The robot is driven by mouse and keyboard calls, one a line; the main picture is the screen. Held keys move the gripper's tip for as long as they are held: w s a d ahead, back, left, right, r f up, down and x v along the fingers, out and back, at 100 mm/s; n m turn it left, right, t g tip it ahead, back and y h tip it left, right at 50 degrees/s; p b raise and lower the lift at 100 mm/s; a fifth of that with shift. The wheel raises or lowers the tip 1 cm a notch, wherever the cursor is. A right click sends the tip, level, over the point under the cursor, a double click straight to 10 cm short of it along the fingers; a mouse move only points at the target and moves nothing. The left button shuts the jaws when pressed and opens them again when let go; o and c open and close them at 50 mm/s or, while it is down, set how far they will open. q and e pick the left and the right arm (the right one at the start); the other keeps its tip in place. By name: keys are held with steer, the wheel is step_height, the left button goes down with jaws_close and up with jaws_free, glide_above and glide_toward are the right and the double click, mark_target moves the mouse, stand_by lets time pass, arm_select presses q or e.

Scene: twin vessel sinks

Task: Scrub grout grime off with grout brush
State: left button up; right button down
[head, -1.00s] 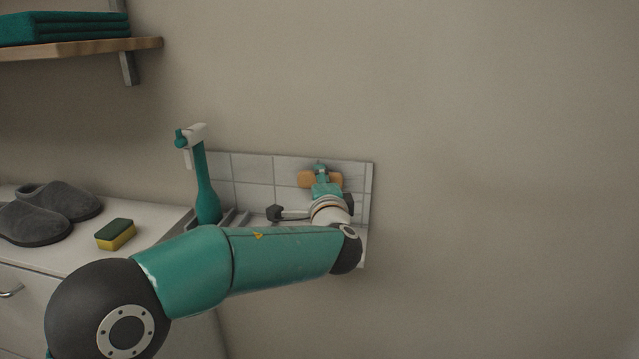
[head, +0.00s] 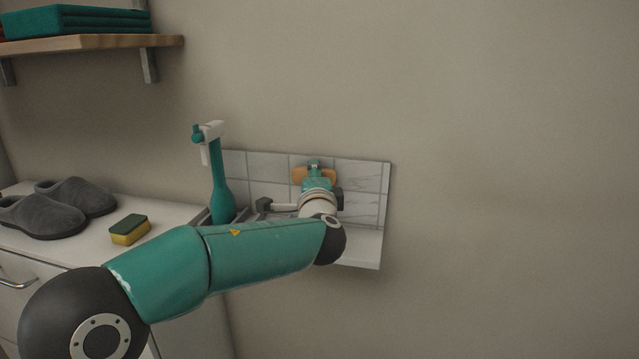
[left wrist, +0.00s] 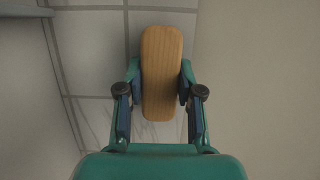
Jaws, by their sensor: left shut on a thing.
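My left gripper (head: 314,167) is shut on the grout brush (head: 300,174), whose wooden back shows on both sides of the fingers. In the left wrist view the brush (left wrist: 161,75) stands lengthwise between the two fingers (left wrist: 160,92). Its bristles are hidden behind the wood, and I cannot tell if they touch the tiles. The brush is in front of the white tile panel (head: 365,175) with grey grout lines. Faint grey streaks show on the tiles; I cannot tell which are grime. My right gripper is not in view.
A tall teal object with a white head (head: 218,180) stands left of the panel. A yellow-green sponge (head: 130,229) and grey slippers (head: 50,212) lie on the counter (head: 85,255). A wooden shelf (head: 110,42) holds teal towels (head: 75,21). The wall at right is bare.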

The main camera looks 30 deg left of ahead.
mark_target(335, 181)
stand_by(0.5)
arm_select(q)
steer(key=shift+w+d+f+b, duration=0.15)
steer(key=shift+w+d, duration=0.2)
steer(key=shift+d, duration=0.85)
steer(key=shift+w+d+r+b, duration=0.15)
steer(key=shift+w+d, duration=0.15)
steer(key=shift+d, duration=0.85)
steer(key=shift+a+f, duration=0.1)
steer(key=shift+s+a+b, duration=0.2)
steer(key=shift+a+b, duration=0.25)
steer(key=shift+a, duration=0.35)
steer(key=shift+s+a+b, duration=0.25)
steer(key=shift+a+b, duration=0.2)
steer(key=shift+a, duration=0.35)
steer(key=shift+s+a+b, duration=0.2)
steer(key=shift+a+b, duration=0.25)
steer(key=shift+a, duration=0.35)
steer(key=shift+w+d, duration=0.2)
steer(key=shift+d, duration=0.6)
steer(key=shift+w+d, duration=0.2)
steer(key=shift+d, duration=0.65)
steer(key=shift+w+d, duration=0.2)
steer(key=shift+d, duration=0.6)
steer(key=shift+a, duration=0.15)
